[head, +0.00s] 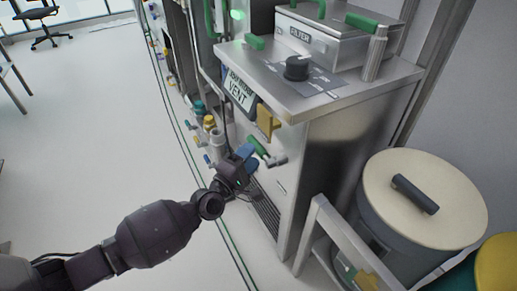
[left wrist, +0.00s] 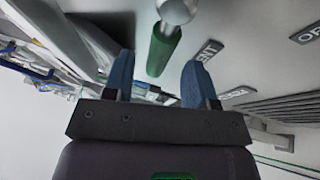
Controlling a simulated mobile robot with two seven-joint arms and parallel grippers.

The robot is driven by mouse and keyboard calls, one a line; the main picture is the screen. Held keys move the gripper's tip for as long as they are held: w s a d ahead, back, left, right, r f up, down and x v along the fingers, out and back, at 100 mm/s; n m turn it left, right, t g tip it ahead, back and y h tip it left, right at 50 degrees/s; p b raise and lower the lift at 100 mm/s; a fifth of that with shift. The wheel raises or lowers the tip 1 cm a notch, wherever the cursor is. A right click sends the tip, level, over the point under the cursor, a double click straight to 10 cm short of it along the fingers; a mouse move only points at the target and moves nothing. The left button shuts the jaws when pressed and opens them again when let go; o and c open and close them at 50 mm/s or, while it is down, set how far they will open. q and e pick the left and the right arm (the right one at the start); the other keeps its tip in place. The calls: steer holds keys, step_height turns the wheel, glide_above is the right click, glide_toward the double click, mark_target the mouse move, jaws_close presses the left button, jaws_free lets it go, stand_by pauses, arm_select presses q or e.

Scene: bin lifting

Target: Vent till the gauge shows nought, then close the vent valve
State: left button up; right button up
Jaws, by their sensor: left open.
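The vent valve's green handle (head: 257,146) sticks out from the lower front of the steel cabinet, on a metal stem. In the left wrist view the green handle (left wrist: 163,50) lies between the two blue fingers, with gaps on both sides. My left gripper (head: 249,158) is open at this handle. A label ending in "ENT" (left wrist: 209,50) is beside the handle in the left wrist view. A panel reading VENT (head: 239,91) is higher on the cabinet. I cannot make out a gauge or its reading. My right gripper is not in view.
The steel cabinet (head: 340,150) carries a black knob (head: 297,67) and a FILTER box (head: 335,38) on top. A yellow handle (head: 268,121) is above the green one. A lidded drum (head: 425,195) stands at right.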

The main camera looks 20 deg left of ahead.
arm_select(q)
steer(key=shift+x, duration=1.9)
jaws_close()
